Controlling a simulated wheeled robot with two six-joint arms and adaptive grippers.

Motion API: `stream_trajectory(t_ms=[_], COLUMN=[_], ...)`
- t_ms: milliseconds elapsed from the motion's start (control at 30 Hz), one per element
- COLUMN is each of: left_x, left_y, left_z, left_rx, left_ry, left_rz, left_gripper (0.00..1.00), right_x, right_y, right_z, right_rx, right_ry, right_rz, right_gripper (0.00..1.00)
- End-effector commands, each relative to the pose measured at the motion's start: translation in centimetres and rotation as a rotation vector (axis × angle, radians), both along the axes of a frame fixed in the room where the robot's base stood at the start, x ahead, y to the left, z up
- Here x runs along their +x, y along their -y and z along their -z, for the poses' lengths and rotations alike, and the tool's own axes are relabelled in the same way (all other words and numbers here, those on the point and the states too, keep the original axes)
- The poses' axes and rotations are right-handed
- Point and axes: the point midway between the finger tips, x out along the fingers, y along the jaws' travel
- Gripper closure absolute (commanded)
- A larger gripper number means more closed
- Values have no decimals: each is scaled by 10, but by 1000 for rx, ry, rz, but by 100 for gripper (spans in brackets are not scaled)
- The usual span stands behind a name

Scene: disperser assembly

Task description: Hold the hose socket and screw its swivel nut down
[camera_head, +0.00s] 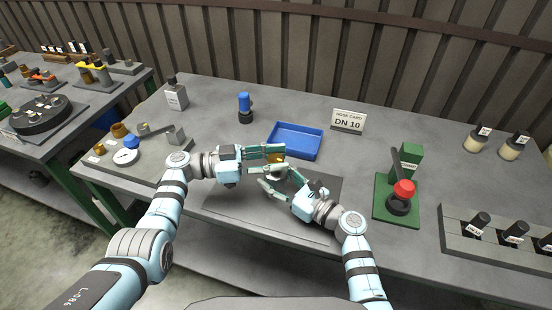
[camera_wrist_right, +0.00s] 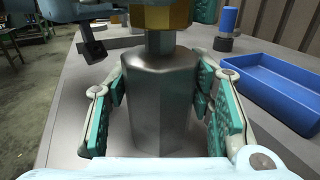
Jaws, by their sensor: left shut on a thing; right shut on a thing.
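A smooth grey metal body (camera_wrist_right: 160,105) stands upright between the fingers of my right gripper (camera_wrist_right: 162,90), which is shut on it. A narrower grey neck rises from it into a brass-coloured nut (camera_wrist_right: 162,15), cut off by the top of the right wrist view. In the head view the brass (camera_head: 278,157) shows only as a small patch between the grippers. My left gripper (camera_head: 268,153) is shut around the brass nut from the left, just above my right gripper (camera_head: 277,176). The fingers largely hide the parts, so I cannot tell the thread engagement.
A blue tray (camera_head: 318,143) lies just behind the grippers, with a blue-capped part (camera_head: 245,107) left of it. A "DN 10" card (camera_head: 348,121) stands behind. A green stand with a red knob (camera_head: 403,190) is at right. A dark mat (camera_head: 325,215) lies below the grippers.

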Motion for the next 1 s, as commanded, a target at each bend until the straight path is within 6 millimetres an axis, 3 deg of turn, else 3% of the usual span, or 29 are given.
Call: stream_trajectory(t_ms=[200, 233, 333, 700, 867, 1000], left_x=[1, 1, 1, 0, -4, -9], left_y=[-1, -1, -1, -6, -40, -80], left_z=[2, 2, 1, 1, 1, 1], left_rx=[4, 4, 3, 2, 4, 4], left_ry=[-3, -3, -3, -2, -1, -2], left_rz=[-6, -6, -5, -3, -5, -5], left_gripper=[96, 64, 48, 47, 47, 47], right_x=[-1, -1, 0, 0, 0, 0], right_y=[-1, -1, -1, 1, 1, 1], right_z=[-1, -1, -1, -1, -1, -1], right_rx=[4, 4, 4, 2, 2, 2], right_ry=[1, 1, 1, 1, 1, 1], right_rz=[-3, -3, -2, 2, 2, 2], right_gripper=[99, 99, 99, 99, 99, 99])
